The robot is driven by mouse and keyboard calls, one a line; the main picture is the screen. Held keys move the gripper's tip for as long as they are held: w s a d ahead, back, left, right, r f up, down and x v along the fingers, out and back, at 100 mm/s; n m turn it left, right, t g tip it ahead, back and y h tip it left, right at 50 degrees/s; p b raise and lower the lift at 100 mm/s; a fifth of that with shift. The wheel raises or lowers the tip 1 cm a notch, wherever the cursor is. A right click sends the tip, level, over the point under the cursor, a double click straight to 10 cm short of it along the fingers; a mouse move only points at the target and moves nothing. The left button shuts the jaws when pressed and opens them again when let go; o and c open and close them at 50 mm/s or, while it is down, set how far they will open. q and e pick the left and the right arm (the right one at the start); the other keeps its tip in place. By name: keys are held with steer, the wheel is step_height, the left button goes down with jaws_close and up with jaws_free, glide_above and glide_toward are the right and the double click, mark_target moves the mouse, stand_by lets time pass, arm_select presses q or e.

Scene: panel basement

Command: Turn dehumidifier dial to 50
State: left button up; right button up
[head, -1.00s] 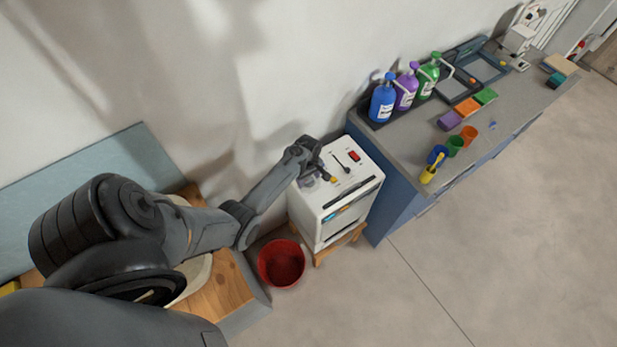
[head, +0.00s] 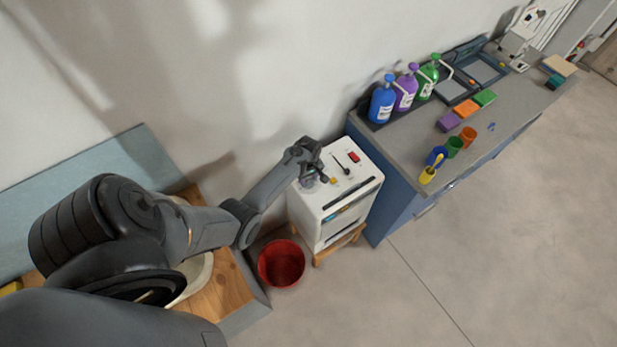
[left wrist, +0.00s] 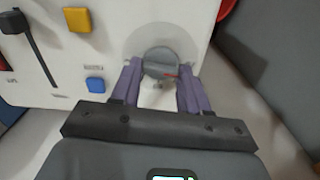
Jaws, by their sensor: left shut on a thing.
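The white dehumidifier (head: 330,220) stands on a wooden stand, with its controls on the top panel. In the left wrist view its grey round dial (left wrist: 160,62) has a small red mark pointing right and sits on a pale disc. My left gripper (left wrist: 162,82) is shut on the dial, one purple finger on each side. In the head view my left gripper (head: 314,178) is over the panel's left part and hides most of the dial. Any numbers around the dial are not readable. My right gripper is not in view.
On the same panel are a yellow button (left wrist: 78,19), a blue button (left wrist: 95,85) and a black lever (left wrist: 40,50). A red bucket (head: 281,263) stands on the floor beside the stand. A counter (head: 410,155) with bottles and cups adjoins it on the right.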

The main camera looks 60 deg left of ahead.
arm_select(q)
steer(key=m+p, duration=0.1)
steer(key=m, duration=0.2)
steer(key=shift+r+p, duration=0.15)
steer(key=shift+p, duration=0.25)
steer(key=m+p, duration=0.1)
steer(key=m, duration=0.3)
steer(key=shift+m, duration=0.4)
steer(key=m+p, duration=0.1)
steer(key=m, duration=0.7)
steer(key=shift+m, duration=0.3)
steer(key=o, duration=1.1)
steer(key=shift+c, duration=0.2)
steer(key=shift+p, duration=0.3)
